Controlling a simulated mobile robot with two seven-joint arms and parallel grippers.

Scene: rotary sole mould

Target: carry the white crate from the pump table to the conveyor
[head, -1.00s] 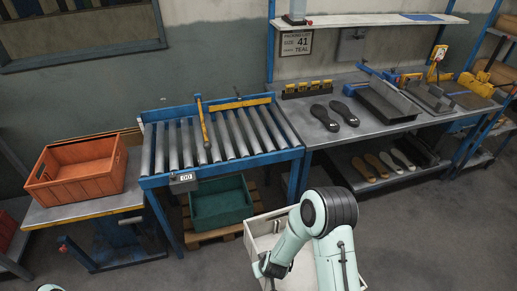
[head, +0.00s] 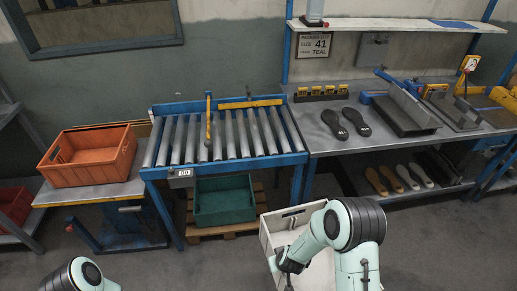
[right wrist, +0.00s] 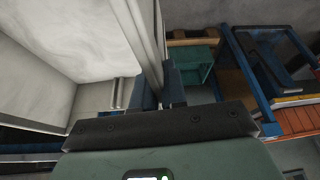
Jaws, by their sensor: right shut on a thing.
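The white crate (head: 288,236) is low in the head view, in front of the conveyor's right end. My right gripper (head: 286,264) is shut on its left wall. In the right wrist view the wall of the crate (right wrist: 60,40) runs between the two fingers (right wrist: 161,88). My right arm covers much of the crate, and its underside is hidden. The roller conveyor (head: 228,147), with a blue frame, stands beyond it and holds no crate on its rollers. Part of my left arm shows at the bottom left; its gripper is out of frame.
A green crate (head: 222,203) sits on a wooden pallet under the conveyor. An orange crate (head: 90,160) stands on a lift table to the left. A workbench (head: 330,146) with black soles and trays adjoins on the right. Open floor lies front left of the conveyor.

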